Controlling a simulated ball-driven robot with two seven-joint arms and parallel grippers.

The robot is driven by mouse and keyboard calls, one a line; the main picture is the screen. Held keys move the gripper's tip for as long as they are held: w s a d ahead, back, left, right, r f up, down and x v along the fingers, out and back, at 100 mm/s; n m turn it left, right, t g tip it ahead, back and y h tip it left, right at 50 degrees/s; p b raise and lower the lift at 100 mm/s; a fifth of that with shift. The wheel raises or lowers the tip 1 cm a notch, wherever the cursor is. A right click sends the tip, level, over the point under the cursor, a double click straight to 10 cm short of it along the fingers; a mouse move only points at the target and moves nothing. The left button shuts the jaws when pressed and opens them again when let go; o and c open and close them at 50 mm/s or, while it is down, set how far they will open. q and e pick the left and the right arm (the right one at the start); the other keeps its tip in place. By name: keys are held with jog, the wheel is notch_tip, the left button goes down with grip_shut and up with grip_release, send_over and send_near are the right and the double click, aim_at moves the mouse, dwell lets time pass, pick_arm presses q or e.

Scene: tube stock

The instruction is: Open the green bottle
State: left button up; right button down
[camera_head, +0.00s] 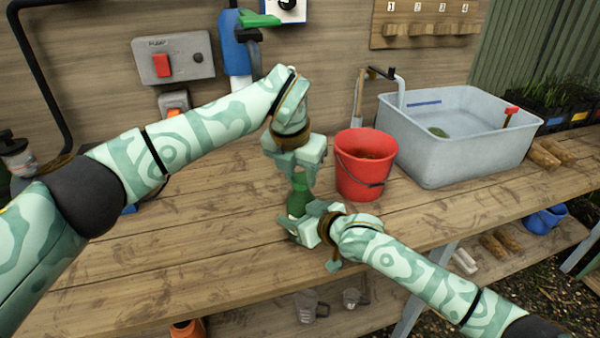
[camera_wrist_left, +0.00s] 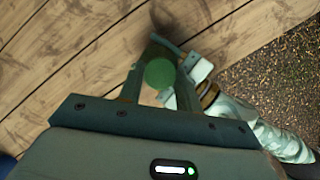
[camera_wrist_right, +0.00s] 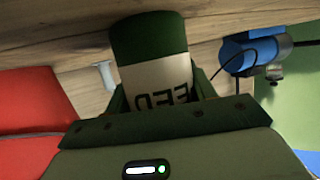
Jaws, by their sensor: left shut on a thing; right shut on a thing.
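The green bottle (camera_head: 298,199) stands upright between my two grippers, at the middle of the bench. My left gripper (camera_head: 296,168) comes from above and is shut on the bottle's round green cap (camera_wrist_left: 160,74), seen end-on in the left wrist view. My right gripper (camera_head: 308,222) comes from the lower right and is shut on the bottle's body. In the right wrist view, which is upside down, the bottle (camera_wrist_right: 148,40) shows a pale label (camera_wrist_right: 158,84) with dark letters. The grippers hide much of the bottle in the head view. I cannot tell whether its base touches the bench.
A red bucket (camera_head: 366,180) stands close to the right of the grippers. A grey tub (camera_head: 440,160) with a tap stands behind it at the right. The bench top (camera_head: 220,215) is clear at left and in front. A pump switch panel (camera_head: 188,58) is on the back wall.

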aim_at(300, 179)
pick_arm(q)
jog(key=shift+r, duration=0.1)
jog(key=shift+r, duration=1.05)
jog(key=shift+r, duration=2)
pick_arm(e)
jog(key=shift+c, duration=2.1)
grip_release()
